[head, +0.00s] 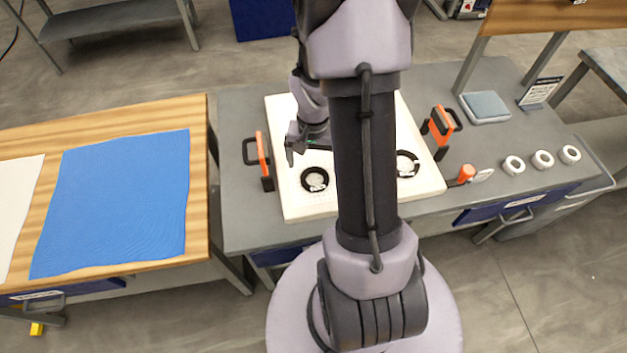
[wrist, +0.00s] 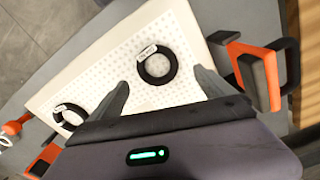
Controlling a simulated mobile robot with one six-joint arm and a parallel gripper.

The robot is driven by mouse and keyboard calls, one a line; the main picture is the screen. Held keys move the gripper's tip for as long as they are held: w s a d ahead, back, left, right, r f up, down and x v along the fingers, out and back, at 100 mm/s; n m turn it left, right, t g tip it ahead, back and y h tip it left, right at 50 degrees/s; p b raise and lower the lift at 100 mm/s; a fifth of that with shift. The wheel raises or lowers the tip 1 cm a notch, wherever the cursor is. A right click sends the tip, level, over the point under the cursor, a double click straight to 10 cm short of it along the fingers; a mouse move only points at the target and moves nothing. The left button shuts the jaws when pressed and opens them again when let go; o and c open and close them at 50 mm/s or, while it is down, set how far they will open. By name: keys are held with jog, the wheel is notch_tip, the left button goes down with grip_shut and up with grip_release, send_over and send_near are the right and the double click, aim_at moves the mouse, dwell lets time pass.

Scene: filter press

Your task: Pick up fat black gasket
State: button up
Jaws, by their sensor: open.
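Two black ring gaskets lie flat on a white perforated plate (head: 290,205), each with a small white label. The left gasket (head: 304,181) also shows near the middle of the wrist view (wrist: 172,68), where its band looks fairly thick. The right gasket (head: 416,165) is partly hidden behind my arm; it shows at the lower left of the wrist view (wrist: 58,117). I cannot tell for sure which is fatter. My gripper (head: 306,150) is open and empty above the plate. In the wrist view its fingertips (wrist: 162,82) lie either side of the left gasket, apart from it.
Orange-and-black handles stand at the plate's left (head: 263,155) and right (head: 440,124). An orange-handled tool (head: 466,173) and several white rolls (head: 542,159) lie farther right on the grey bench (head: 238,215). A blue cloth (head: 120,200) covers part of the wooden table at left.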

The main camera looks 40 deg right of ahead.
aim_at(315, 180)
jog(key=f, duration=0.1)
jog(key=f+b, duration=0.1)
jog(key=f, duration=0.1)
jog(key=f+b, duration=0.1)
jog(key=shift+s+f, duration=0.3)
jog(key=shift+f, duration=0.5)
jog(key=shift+r, duration=0.1)
jog(key=c, duration=1.4)
jog(key=shift+c, duration=0.2)
jog(key=shift+r, duration=0.15)
